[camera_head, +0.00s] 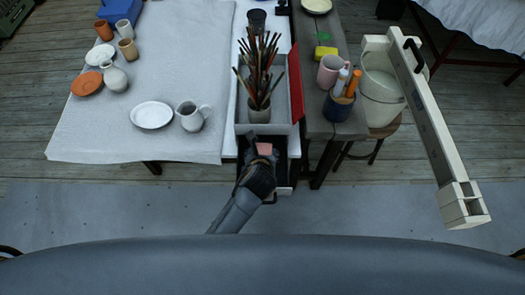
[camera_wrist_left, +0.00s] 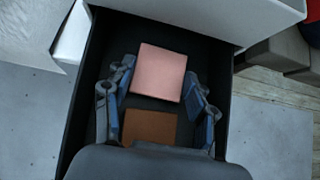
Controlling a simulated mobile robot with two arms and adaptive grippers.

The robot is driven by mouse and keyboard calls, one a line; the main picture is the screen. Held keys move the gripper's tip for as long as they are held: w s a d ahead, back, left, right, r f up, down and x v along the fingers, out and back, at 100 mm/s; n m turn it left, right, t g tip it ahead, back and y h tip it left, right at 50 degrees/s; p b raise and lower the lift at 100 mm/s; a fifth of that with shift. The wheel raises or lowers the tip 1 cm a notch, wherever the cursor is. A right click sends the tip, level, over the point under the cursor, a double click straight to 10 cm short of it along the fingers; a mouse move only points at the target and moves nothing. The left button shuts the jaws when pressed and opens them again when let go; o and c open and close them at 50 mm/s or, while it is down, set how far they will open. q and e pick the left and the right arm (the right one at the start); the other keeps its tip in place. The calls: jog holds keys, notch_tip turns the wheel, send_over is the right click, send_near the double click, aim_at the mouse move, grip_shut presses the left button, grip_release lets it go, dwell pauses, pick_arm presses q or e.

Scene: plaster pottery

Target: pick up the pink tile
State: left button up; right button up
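The pink tile (camera_wrist_left: 159,72) is a flat square lying in an open dark drawer (camera_wrist_left: 82,120). In the head view the pink tile (camera_head: 264,149) shows just beyond my left gripper (camera_head: 261,156). In the left wrist view my left gripper (camera_wrist_left: 158,88) is open, with one finger on each side of the pink tile's near part. I see gaps between the fingers and the tile. A brown tile (camera_wrist_left: 150,127) lies nearer, partly hidden by the gripper body. My right gripper is in neither view.
The drawer walls stand close around my left gripper. Above the drawer is a box with a pot of brushes (camera_head: 259,112). A cloth-covered table (camera_head: 190,60) with a white plate (camera_head: 151,115) and jug (camera_head: 192,117) is at left. A white bucket (camera_head: 381,92) stands at right.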

pick_arm(q)
jog(key=shift+c, duration=0.9)
